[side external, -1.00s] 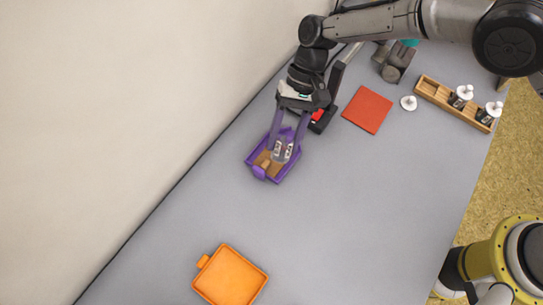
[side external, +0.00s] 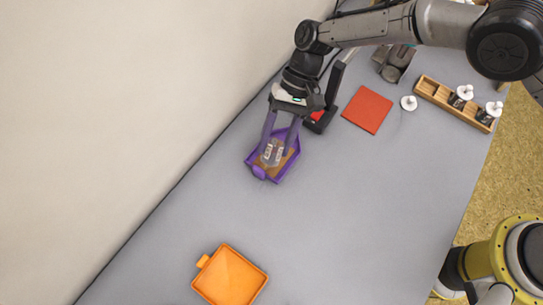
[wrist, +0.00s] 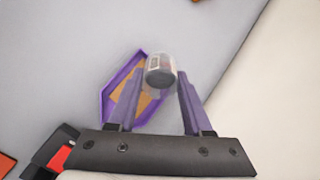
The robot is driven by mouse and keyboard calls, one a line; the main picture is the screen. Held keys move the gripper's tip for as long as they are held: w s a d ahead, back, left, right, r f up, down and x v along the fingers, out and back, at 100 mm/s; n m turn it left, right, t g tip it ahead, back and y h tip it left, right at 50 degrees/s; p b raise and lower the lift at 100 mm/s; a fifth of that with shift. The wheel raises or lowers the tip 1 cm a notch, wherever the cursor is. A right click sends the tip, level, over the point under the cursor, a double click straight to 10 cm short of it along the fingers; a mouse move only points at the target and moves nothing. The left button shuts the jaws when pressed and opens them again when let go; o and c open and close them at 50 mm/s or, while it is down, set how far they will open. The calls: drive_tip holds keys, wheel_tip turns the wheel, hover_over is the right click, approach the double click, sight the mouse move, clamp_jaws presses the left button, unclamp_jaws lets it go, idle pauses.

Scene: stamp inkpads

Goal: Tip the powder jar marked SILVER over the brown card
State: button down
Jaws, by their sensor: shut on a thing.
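My gripper (side external: 276,151) is shut on a small clear jar (side external: 272,155) with a pale label; the lettering is too small to read. The jar also shows between the fingertips in the wrist view (wrist: 160,72), its round end towards the camera. No lid shows on it. Gripper and jar are over the purple tray (side external: 250,159), which also shows in the wrist view (wrist: 103,98). The brown card (wrist: 119,86) lies in the tray, partly hidden by the jar and fingers. I cannot tell whether powder is falling.
A wooden rack (side external: 425,87) with white-topped jars (side external: 464,92) stands at the upper right. A white lid (side external: 408,103) lies beside a red sheet (side external: 367,109). An orange tray (side external: 231,275) is at the bottom. The wall is close on the left; the middle is clear.

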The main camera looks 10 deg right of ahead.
drive_tip(key=shift+y, duration=0.4)
drive_tip(key=shift+y, duration=0.3)
drive_tip(key=shift+d+f+n+y, duration=0.1)
drive_tip(key=shift+f+n+y, duration=0.15)
drive_tip(key=shift+y, duration=0.25)
drive_tip(key=shift+y, duration=0.3)
drive_tip(key=shift+n, duration=0.25)
drive_tip(key=shift+g+y, duration=0.3)
drive_tip(key=shift+f, duration=0.1)
